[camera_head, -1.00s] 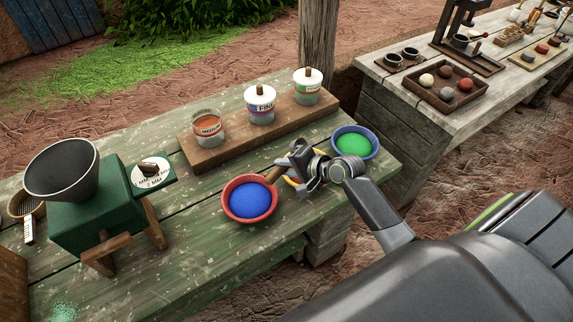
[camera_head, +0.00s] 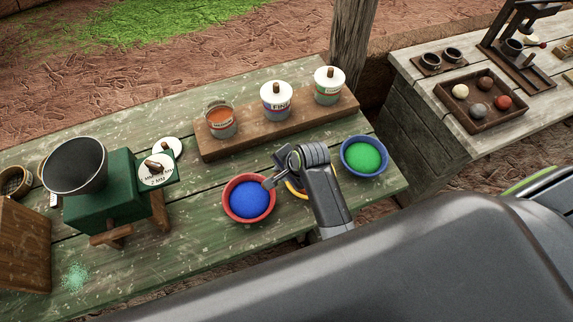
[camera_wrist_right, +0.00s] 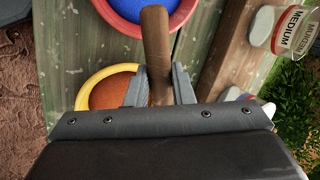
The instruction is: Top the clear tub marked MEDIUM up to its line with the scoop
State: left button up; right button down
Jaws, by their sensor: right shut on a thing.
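The clear tub marked MEDIUM (camera_head: 221,122) stands open on a wooden plank, with orange grains inside; its label also shows in the wrist view (camera_wrist_right: 291,30). My right gripper (camera_head: 277,168) is shut on a brown wooden handle (camera_wrist_right: 156,45), which I take to be the scoop's. The handle reaches over the red bowl (camera_head: 266,211) of blue powder; the scoop's head is not clearly seen. A yellow-rimmed bowl (camera_wrist_right: 88,88) with orange grains lies below the gripper, mostly hidden by my arm in the head view. My left gripper is not in view.
Tubs marked FINE (camera_head: 277,103) and a green-labelled one (camera_head: 328,88), both lidded, share the plank (camera_head: 248,140). A blue bowl (camera_head: 347,165) of green powder stands right of my arm. A green mill (camera_head: 100,205) with a dark funnel and a white lid (camera_head: 168,146) are left.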

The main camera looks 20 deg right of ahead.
jog(key=shift+w+a+r+g+h+p, duration=0.1)
jog(key=shift+w+r+g+h+p, duration=0.15)
jog(key=shift+r+g, duration=0.3)
jog(key=shift+w+a+r+g+h+p, duration=0.1)
jog(key=shift+r+g+h+p, duration=0.25)
jog(key=shift+g, duration=0.3)
jog(key=shift+w+r+g+h, duration=0.15)
jog(key=shift+r+g+h, duration=0.3)
jog(key=shift+g, duration=0.65)
jog(key=shift+r, duration=0.1)
